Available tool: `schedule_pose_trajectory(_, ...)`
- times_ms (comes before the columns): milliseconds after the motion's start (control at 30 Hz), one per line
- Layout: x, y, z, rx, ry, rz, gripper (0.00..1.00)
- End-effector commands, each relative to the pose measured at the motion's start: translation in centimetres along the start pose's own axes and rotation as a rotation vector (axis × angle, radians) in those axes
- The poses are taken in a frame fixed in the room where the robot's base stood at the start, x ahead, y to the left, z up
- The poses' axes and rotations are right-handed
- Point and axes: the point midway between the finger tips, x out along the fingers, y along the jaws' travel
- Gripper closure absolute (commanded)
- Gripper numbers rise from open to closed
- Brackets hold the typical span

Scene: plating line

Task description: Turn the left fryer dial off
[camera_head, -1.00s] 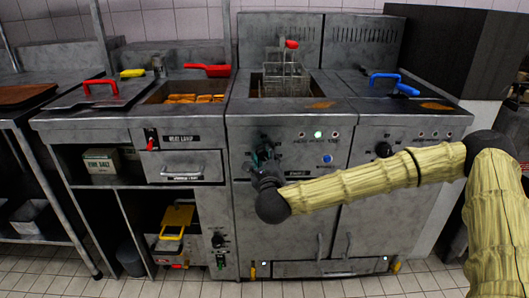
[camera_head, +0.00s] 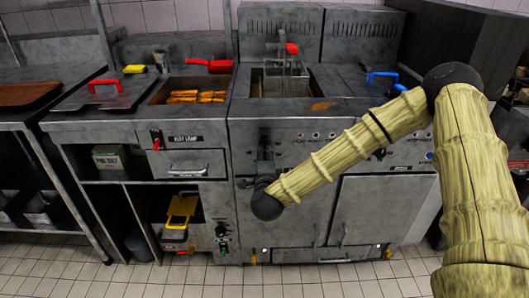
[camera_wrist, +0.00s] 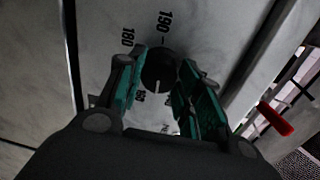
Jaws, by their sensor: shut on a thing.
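The left fryer dial (camera_wrist: 158,72) is a dark round knob on the grey fryer panel, seen in the wrist view with printed numbers such as 180 and 190 around it. A pale pointer mark shows on its lower part. My gripper (camera_wrist: 164,75) has its green-padded fingers on either side of the dial and is shut on it. The fryer (camera_head: 250,215) has a row of small lamps, and none looks clearly lit green.
A fry basket (camera_head: 286,80) with a red-tipped handle sits in the fryer well above. The heat lamp station (camera_head: 187,163) with a drawer is just left. A second dial on the right is partly behind my arm.

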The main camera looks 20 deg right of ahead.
Motion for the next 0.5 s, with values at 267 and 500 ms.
schedule_pose_trajectory(267, -0.04, -0.37, 0.29, -0.263, 0.016, 0.001, 0.89)
schedule_pose_trajectory(500, -0.07, -0.19, 0.33, -0.49, 0.033, 0.007, 0.89)
